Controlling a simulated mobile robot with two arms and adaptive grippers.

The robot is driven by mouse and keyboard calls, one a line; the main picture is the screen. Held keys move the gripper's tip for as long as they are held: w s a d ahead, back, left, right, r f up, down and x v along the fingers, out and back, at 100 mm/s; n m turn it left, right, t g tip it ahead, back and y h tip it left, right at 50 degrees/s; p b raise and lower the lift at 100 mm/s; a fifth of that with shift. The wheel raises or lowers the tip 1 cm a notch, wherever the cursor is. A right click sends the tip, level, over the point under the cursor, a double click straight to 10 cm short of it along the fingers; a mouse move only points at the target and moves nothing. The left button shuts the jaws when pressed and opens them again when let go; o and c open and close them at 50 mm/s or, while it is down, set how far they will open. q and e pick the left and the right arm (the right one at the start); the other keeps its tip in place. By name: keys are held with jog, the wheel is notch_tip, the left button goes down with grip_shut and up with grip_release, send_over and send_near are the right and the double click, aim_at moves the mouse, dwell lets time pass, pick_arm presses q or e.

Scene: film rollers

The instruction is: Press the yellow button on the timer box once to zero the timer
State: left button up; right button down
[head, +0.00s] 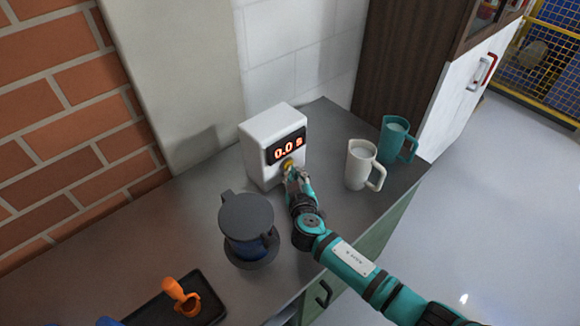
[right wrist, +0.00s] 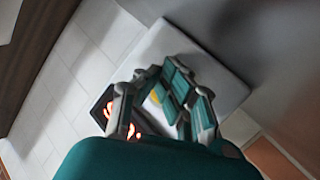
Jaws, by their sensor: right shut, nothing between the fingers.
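The white timer box (head: 261,138) stands on the grey counter near the wall in the head view. Its dark display (head: 287,147) reads "0.0 s" in red. The yellow button (head: 287,164) is on the front face below the display, partly hidden by my right gripper (head: 289,171). That gripper is shut and empty, its fingertips at the button; I cannot tell whether they touch. In the right wrist view the box (right wrist: 200,62) lies just beyond the fingers (right wrist: 170,92), with a bit of the yellow button (right wrist: 155,97) between them. My left gripper is not in view.
A dark lidded container (head: 246,215) stands left of my right gripper. A white mug (head: 359,165) and a teal mug (head: 394,140) stand right of it. A black tray (head: 150,313) with an orange scoop-like item (head: 180,298) lies at the front left.

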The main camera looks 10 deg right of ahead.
jog(key=shift+s+d+r, duration=0.1)
jog(key=shift+s+d, duration=0.35)
jog(key=shift+s, duration=0.3)
jog(key=shift+s+d, duration=0.8)
jog(key=shift+s, duration=0.35)
jog(key=shift+s+d, duration=0.6)
jog(key=shift+s, duration=0.3)
